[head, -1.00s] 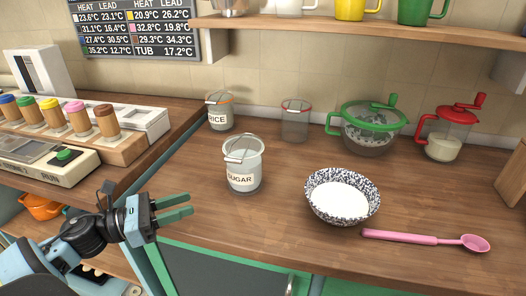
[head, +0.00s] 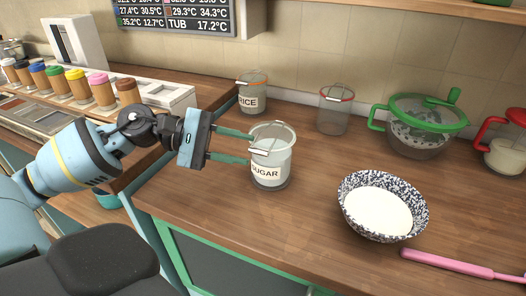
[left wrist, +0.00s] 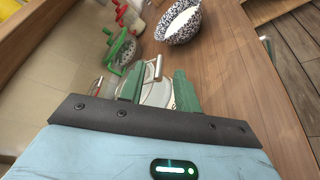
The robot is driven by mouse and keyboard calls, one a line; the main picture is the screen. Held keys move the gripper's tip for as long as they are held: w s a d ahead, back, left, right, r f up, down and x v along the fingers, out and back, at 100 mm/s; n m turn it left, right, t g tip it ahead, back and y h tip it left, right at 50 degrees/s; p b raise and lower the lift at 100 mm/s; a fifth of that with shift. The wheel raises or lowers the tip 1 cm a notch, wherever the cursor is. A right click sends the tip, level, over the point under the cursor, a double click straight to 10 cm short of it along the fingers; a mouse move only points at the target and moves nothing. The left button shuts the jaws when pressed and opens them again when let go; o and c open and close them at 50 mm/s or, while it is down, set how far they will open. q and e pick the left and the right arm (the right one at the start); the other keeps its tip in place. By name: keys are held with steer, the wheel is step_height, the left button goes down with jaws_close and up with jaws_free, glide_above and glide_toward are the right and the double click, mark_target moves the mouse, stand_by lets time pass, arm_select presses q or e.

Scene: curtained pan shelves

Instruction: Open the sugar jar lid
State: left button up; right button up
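The sugar jar (head: 270,170) is a clear jar with a white "SUGAR" label, standing upright on the wooden counter. Its glass lid (head: 272,133) sits on top, with a wire clasp on the near-left side. My left gripper (head: 251,148) is open, its two green fingers pointing right at the jar's upper left side. In the left wrist view the jar lid (left wrist: 157,93) and clasp show between the fingers, which partly hide them. I cannot tell whether a finger touches the jar. My right gripper is not in view.
A speckled bowl of white powder (head: 382,208) stands to the right, with a pink spoon (head: 450,264) beside it. The rice jar (head: 252,95), an empty jar (head: 334,112) and a green-lidded bowl (head: 418,130) stand behind. The counter in front of the jar is clear.

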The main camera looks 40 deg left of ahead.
mark_target(255, 151)
arm_select(q)
steer(key=shift+p+x, duration=0.45)
steer(key=shift+x, duration=2.15)
steer(key=shift+c, duration=0.2)
jaws_close()
